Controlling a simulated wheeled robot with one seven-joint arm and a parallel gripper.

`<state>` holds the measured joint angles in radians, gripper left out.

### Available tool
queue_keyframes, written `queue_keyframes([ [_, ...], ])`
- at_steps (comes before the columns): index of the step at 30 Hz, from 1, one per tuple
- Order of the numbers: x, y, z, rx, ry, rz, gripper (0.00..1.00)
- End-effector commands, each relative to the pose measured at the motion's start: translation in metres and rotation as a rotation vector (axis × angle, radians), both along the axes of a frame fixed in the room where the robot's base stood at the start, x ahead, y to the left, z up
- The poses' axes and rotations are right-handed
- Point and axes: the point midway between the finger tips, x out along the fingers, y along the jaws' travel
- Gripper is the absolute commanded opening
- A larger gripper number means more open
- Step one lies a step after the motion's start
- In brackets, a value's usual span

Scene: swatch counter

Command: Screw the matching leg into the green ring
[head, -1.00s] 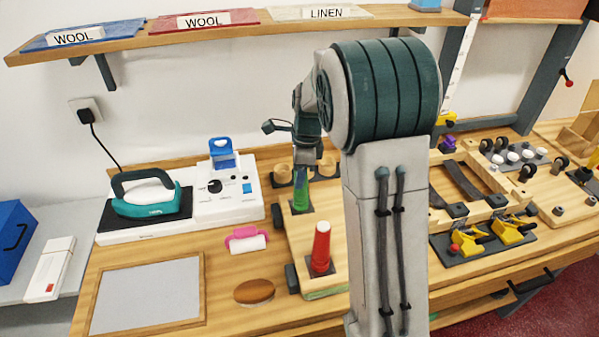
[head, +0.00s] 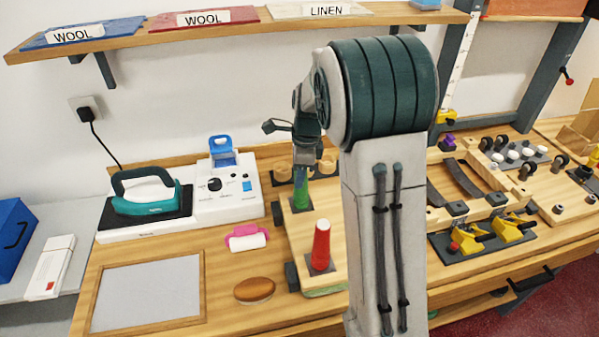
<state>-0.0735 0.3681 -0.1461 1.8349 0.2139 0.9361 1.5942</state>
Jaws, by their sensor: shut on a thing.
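My gripper (head: 303,172) points down at the far part of a wooden board, shut on the upper end of a green leg (head: 301,192). The green leg stands upright over a dark square plate at the far left corner of the board (head: 300,238). The green ring is hidden or too small to make out at the leg's foot, so I cannot tell how deep the leg sits. A red leg (head: 321,247) stands upright on another dark plate at the near corner of the board. My arm hides the board's right part.
An iron (head: 150,192) and a white control box (head: 225,190) stand left. A pink-and-white roller (head: 246,238), a brown oval pad (head: 254,289) and a framed grey panel (head: 150,294) lie nearer. Yellow clamps (head: 512,229) and casters are at right. A shelf (head: 240,32) hangs above.

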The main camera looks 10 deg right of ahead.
Motion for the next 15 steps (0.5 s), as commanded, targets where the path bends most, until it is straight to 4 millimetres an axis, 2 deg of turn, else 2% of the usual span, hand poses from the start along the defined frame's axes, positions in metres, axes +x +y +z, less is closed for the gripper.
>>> queue_keyframes([
  [15, 0.0008, -0.0012, 0.0061, -0.002, 0.003, -0.641, 0.08],
])
